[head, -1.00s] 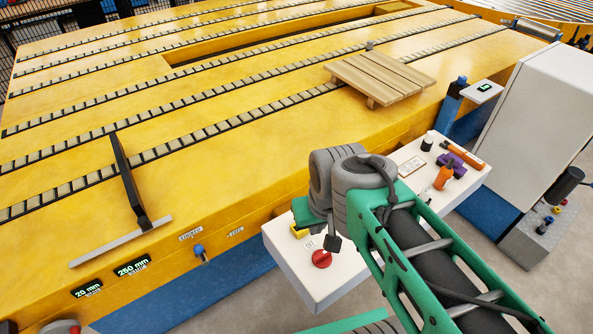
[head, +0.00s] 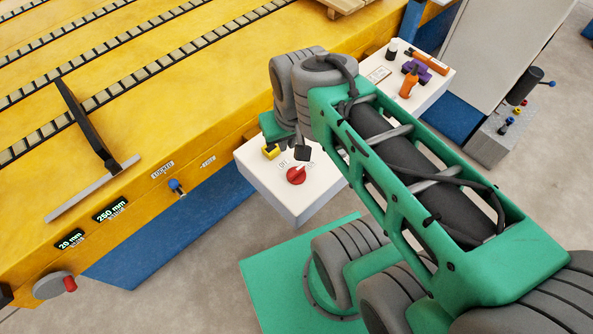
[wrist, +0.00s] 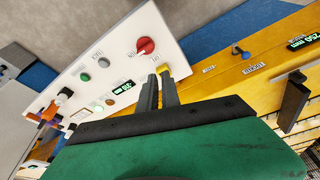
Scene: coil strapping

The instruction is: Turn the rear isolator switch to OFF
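A red rotary knob (head: 296,175) with small labels beside it sits on the near end of a white control panel (head: 325,190); it also shows in the wrist view (wrist: 145,46). A yellow part (head: 270,152) sits beside it near the panel's edge. A second red handle on a grey disc (head: 55,286) is on the yellow machine's front at lower left. I cannot tell which is the rear isolator. My gripper (wrist: 159,80) shows two dark fingers with a narrow gap, their tips near the yellow part.
The yellow machine bed (head: 150,120) runs along the left, with a black upright plate (head: 85,125) on it. Orange and purple tools (head: 412,75) lie on the panel's far end. A pale cabinet (head: 490,50) stands beyond. Grey floor is open at lower left.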

